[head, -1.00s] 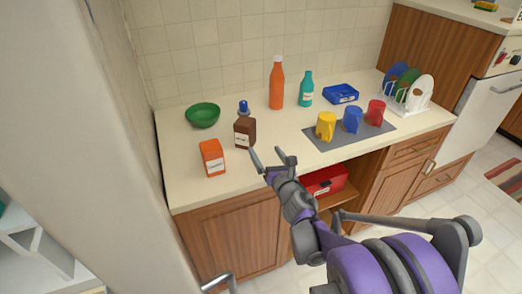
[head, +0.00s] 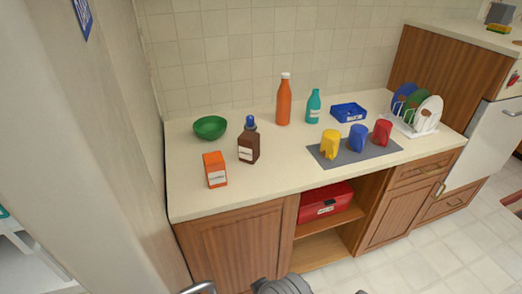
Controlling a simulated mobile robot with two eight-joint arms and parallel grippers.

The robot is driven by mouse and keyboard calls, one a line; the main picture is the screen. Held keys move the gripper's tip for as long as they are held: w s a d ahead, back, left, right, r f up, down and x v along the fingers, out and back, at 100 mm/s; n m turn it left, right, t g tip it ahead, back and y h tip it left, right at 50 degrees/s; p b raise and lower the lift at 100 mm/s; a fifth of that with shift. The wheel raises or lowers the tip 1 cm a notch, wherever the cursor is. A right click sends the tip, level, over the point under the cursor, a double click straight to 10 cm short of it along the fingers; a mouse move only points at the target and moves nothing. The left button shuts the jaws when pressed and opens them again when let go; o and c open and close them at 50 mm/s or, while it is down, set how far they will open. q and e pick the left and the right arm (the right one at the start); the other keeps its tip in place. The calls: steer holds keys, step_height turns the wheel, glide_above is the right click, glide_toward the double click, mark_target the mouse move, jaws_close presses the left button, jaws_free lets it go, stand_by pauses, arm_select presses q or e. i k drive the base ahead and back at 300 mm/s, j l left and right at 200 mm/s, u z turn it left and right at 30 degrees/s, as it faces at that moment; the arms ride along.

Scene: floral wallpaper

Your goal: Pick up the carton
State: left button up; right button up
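The orange carton (head: 215,170) with a white label stands upright on the cream counter, near its front left. A brown bottle (head: 248,146) with a blue top stands to its right and slightly behind. Nothing touches the carton, and its front is unobstructed. Neither gripper shows now; only a dark grey part, which looks like my arm, shows at the bottom edge.
A green bowl (head: 210,128) sits behind the carton. An orange bottle (head: 283,102), a teal bottle (head: 313,107), a blue tray (head: 348,112), several mugs on a grey mat (head: 325,158) and a dish rack (head: 418,125) stand to the right. A red box (head: 325,203) is on the shelf below.

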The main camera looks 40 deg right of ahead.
mark_target(249, 141)
steer(key=k+l, duration=0.15)
steer(key=l, duration=0.15)
steer(key=k+l+z, duration=0.15)
steer(key=l, duration=0.15)
steer(key=k+l, duration=0.1)
steer(key=l, duration=0.2)
steer(key=l+z, duration=0.1)
steer(key=l, duration=0.45)
steer(key=k+l+z, duration=0.1)
steer(key=l, duration=0.45)
